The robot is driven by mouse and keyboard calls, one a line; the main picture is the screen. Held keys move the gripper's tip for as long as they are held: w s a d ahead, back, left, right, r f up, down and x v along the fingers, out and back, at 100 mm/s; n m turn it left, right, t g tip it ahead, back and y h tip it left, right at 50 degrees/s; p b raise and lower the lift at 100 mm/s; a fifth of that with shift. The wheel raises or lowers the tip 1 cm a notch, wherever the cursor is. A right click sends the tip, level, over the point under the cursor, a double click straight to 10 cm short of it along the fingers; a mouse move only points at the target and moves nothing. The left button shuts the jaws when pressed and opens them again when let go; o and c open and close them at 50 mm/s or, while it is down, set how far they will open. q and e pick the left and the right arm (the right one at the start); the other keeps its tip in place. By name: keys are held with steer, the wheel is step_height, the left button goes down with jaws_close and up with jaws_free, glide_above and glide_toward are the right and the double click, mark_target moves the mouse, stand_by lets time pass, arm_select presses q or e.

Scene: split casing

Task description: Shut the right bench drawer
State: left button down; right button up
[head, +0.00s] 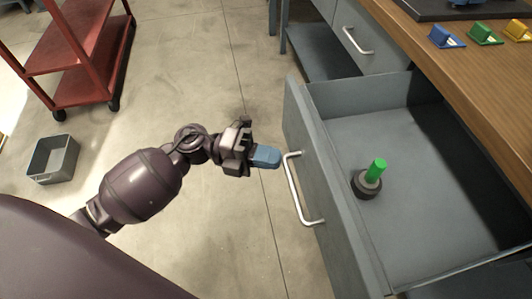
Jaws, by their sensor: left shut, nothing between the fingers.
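The right bench drawer (405,170) is pulled out from the bench on the right of the head view. Its front panel (325,200) faces left and carries a silver bar handle (297,190). A round dark part with a green peg (376,171) stands on the drawer floor near the front panel. My left gripper (277,158) is shut and empty, its blue fingertips just left of the upper end of the handle. I cannot tell whether they touch it. My right gripper is not in view.
The wooden bench top (470,95) holds blue, green and yellow small blocks (485,34). Another drawer with a handle (357,41) sits closed beyond. A red cart (75,50) and a grey bin (53,158) stand at left. The floor between is clear.

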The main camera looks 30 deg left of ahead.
arm_select(q)
steer(key=shift+w+d, duration=0.1)
steer(key=w+d, duration=0.3)
steer(key=d, duration=0.1)
steer(key=w+d+p, duration=0.1)
steer(key=w+d, duration=0.3)
steer(key=d, duration=0.1)
steer(key=w+d, duration=0.4)
steer(key=d, duration=0.1)
steer(key=b, duration=0.1)
glide_above(396, 150)
steer(key=shift+s+a+f, duration=0.15)
steer(key=shift+s+a, duration=0.3)
steer(key=shift+w+d, duration=0.35)
steer(key=shift+r, duration=0.2)
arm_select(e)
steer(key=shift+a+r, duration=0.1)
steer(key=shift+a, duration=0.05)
arm_select(q)
steer(key=shift+w+d+r, duration=0.1)
steer(key=shift+d+r, duration=0.05)
steer(key=shift+r, duration=0.05)
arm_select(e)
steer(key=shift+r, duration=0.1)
